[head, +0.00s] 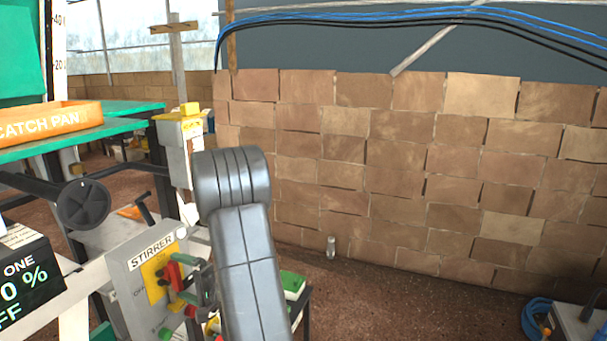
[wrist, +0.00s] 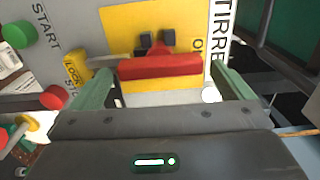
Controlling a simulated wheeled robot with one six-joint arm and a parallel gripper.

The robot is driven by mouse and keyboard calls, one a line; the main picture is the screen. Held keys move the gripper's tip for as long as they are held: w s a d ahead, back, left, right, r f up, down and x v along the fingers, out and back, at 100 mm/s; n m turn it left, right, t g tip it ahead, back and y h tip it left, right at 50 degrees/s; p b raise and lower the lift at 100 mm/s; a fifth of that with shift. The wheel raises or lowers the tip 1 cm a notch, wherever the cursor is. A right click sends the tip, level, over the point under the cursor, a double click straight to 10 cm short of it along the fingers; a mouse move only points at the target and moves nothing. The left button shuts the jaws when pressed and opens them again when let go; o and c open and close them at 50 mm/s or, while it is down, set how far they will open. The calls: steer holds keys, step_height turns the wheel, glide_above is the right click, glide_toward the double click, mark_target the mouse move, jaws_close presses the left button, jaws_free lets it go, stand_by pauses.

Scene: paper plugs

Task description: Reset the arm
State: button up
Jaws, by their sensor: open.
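My gripper (wrist: 166,76) is open in the wrist view, with one green finger on each side of a red switch handle (wrist: 160,65). The handle lies crosswise between the fingers in that picture; I cannot tell whether either finger touches it. It is mounted on a yellow plate (wrist: 125,22) on the grey box labelled STIRRER (head: 125,290). In the head view my dark arm stands in front of the box's right side and hides part of the gripper.
Green (wrist: 17,34) and red (wrist: 55,97) buttons sit left of the handle, with a yellow lock tag (wrist: 77,72). A black handwheel (head: 83,204) and an orange catch pan (head: 50,122) are at left.

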steer(key=b+v, duration=0.2)
steer(key=v, duration=1.1)
steer(key=p+x, duration=0.2)
steer(key=x, duration=1.2)
steer(key=shift+r, duration=0.1)
steer(key=shift+a+f+n, duration=0.15)
steer(key=shift+f+n, duration=0.1)
steer(key=shift+n, duration=0.05)
steer(key=shift+r+n+b, duration=0.1)
steer(key=shift+n+b, duration=0.5)
steer(key=shift+n, duration=0.3)
steer(key=n+b, duration=0.2)
steer(key=n, duration=0.3)
steer(key=shift+r, duration=0.1)
steer(key=n+b, duration=0.2)
steer(key=n, duration=0.2)
steer(key=shift+s+n, duration=0.1)
steer(key=shift+n, duration=0.3)
steer(key=shift+s+r+n+b, duration=0.15)
steer(key=shift+n+b, duration=0.7)
steer(key=shift+n, duration=1.35)
